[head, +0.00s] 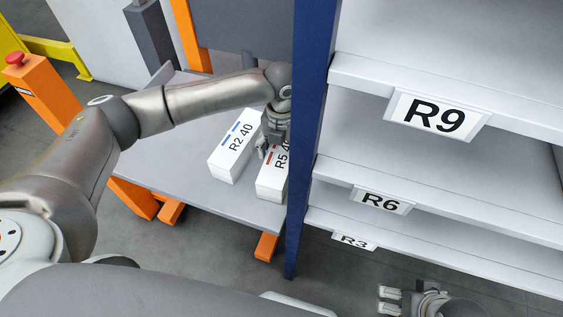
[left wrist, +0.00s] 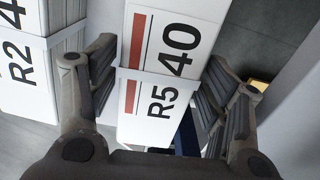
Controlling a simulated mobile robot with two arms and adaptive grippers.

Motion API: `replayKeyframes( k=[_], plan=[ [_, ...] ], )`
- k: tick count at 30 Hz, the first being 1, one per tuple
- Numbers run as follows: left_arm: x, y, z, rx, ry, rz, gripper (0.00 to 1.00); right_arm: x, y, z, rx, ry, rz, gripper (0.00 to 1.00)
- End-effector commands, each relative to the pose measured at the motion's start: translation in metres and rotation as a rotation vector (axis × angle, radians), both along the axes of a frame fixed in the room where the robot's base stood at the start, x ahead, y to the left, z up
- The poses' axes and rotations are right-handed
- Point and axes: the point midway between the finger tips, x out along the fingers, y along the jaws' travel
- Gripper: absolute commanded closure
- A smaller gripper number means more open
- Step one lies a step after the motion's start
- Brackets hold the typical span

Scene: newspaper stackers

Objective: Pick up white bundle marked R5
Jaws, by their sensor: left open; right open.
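The white bundle marked R5 40 (head: 268,186), with a red stripe, lies on the grey table beside the blue post, which hides part of its right side. In the left wrist view the R5 bundle (left wrist: 160,95) fills the middle, with a white band across it. My left gripper (head: 267,150) is over the far part of this bundle. In the left wrist view its open fingers (left wrist: 163,75) stand on either side of the bundle; I cannot tell whether they touch it. My right gripper (head: 389,300) is open and empty at the bottom, below the shelves.
A white bundle marked R2 40 (head: 233,150) lies close to the left of R5. The blue post (head: 307,140) and shelves labelled R9 (head: 434,115), R6 (head: 381,201) and R3 (head: 353,241) stand at right. The table's (head: 185,180) left part is clear.

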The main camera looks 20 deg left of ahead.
Motion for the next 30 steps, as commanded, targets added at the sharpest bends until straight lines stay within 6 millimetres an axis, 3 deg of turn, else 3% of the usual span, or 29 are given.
replayKeyframes(
  k=[2,9,25,30],
  plan=[
    [-0.0002,0.0001,-0.0104,0.0,0.0,0.0,0.29,0.0,0.0,-0.0042,0.0,0.0,0.0,0.15],
    [0.0001,0.0001,-0.0106,0.0,-0.002,0.0,0.3,-0.0001,0.0001,-0.0033,0.0,0.0,0.0,0.15],
    [0.0001,0.0004,-0.0103,0.001,-0.001,0.0,0.98,0.0,0.0001,-0.0033,0.0,0.0,0.0,0.15],
    [0.0013,-0.0001,-0.008,-0.002,-0.005,0.0,1.0,0.0001,0.0001,-0.0029,0.0,0.0,0.0,0.15]
  ],
)
